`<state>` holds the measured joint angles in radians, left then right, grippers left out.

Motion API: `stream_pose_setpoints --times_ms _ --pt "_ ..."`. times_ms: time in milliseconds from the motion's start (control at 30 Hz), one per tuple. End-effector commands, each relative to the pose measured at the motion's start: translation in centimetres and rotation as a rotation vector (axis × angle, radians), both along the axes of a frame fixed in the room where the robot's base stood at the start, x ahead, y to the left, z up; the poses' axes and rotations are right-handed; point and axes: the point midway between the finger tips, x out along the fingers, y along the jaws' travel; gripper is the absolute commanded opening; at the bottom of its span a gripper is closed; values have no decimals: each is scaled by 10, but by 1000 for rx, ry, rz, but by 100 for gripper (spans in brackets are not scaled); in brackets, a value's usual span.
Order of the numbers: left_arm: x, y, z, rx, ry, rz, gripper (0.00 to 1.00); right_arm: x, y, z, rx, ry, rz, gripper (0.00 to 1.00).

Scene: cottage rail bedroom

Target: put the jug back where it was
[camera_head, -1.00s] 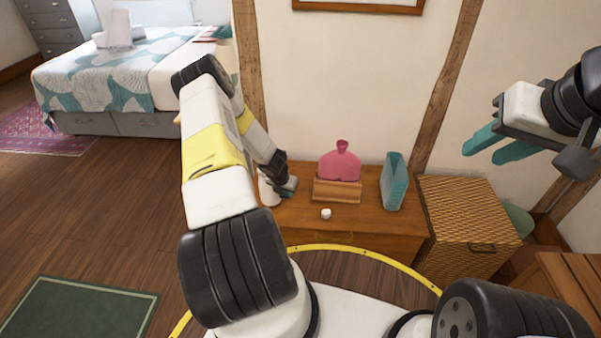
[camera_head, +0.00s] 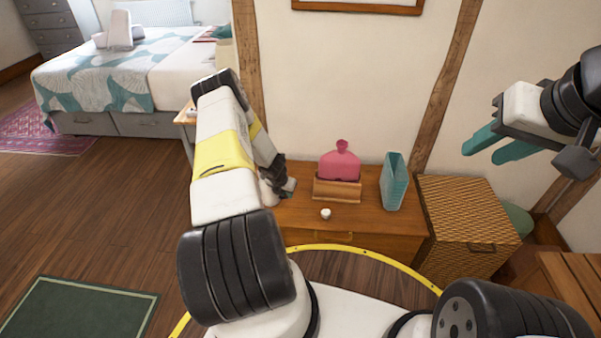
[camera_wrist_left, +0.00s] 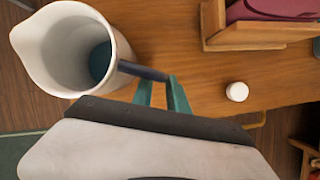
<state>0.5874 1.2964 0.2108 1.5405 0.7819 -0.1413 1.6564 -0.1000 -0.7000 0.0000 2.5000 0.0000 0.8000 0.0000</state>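The white jug (camera_wrist_left: 38,52) shows in the left wrist view from above. It has a pouring lip and a dark handle (camera_wrist_left: 143,71) pointing right. My left gripper (camera_wrist_left: 162,86) has its teal fingers on either side of the outer end of the handle, shut on it. In the head view, the gripper (camera_head: 284,188) is at the left end of the wooden dresser (camera_head: 300,217), and my arm hides most of the jug. I cannot tell whether the jug's base touches the top. My right gripper (camera_head: 484,147) is raised at the right, open and empty.
On the dresser stand a pink hot-water bottle (camera_head: 340,165) in a wooden holder (camera_head: 337,190), a small white round object (camera_head: 325,213) and a teal container (camera_head: 394,182). A wicker basket (camera_head: 465,220) is right of it. A bed (camera_head: 120,80) stands at the back left.

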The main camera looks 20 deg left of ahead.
Motion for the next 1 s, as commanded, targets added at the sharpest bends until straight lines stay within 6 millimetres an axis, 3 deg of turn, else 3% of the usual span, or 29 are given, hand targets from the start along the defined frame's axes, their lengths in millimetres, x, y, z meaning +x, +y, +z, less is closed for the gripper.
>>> stream_pose_setpoints --times_ms 467,1000 --pt "-2 1 7 0 -1 1 33 0 0 0 0 0 0 36" --pt "-41 3 100 2 -1 1 33 0 0 0 0 0 0 36"
